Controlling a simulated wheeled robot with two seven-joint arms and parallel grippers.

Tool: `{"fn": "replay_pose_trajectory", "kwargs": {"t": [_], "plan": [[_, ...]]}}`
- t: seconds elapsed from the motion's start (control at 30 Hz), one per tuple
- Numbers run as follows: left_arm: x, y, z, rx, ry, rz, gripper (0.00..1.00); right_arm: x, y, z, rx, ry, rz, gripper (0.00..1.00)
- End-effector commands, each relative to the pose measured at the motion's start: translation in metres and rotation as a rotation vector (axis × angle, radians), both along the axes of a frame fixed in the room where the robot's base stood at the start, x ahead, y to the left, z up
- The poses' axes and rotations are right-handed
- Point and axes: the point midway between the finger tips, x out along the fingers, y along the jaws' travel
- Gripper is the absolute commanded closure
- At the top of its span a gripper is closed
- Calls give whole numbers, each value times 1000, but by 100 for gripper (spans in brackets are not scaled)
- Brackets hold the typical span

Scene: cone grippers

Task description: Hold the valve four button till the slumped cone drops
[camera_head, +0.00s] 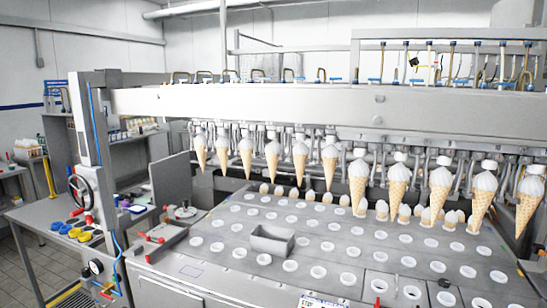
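Several ice cream cones hang point down in a row under the machine's long beam (300,103), among them a left cone (200,150), a middle cone (330,163) and a larger right cone (439,188). None is clearly slumped at this size. Brass-coloured hooked fittings with blue handles (355,77) line the beam's top; I cannot tell which belongs to valve four. No button marked four is readable. Round yellow, blue and red knobs (74,232) sit on the left side bench. Neither of my grippers is in view.
A plate (330,262) with rows of white-rimmed pockets lies below the cones; cone tops show in the back pockets. A grey metal bin (272,240) sits on it. A handwheel (80,192), gauge (96,267) and red-handled levers (155,238) are at left. Floor shows at lower left.

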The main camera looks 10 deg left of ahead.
Motion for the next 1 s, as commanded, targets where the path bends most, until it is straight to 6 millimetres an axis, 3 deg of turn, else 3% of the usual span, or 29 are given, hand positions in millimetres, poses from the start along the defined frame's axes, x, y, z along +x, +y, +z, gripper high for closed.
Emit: {"fn": "replay_pose_trajectory", "kwargs": {"t": [0.03, 0.2, 1.0], "plan": [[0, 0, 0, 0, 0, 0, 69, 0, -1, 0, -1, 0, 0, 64], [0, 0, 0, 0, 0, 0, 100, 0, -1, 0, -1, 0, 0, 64], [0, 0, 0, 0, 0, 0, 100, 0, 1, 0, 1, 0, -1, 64]]}}
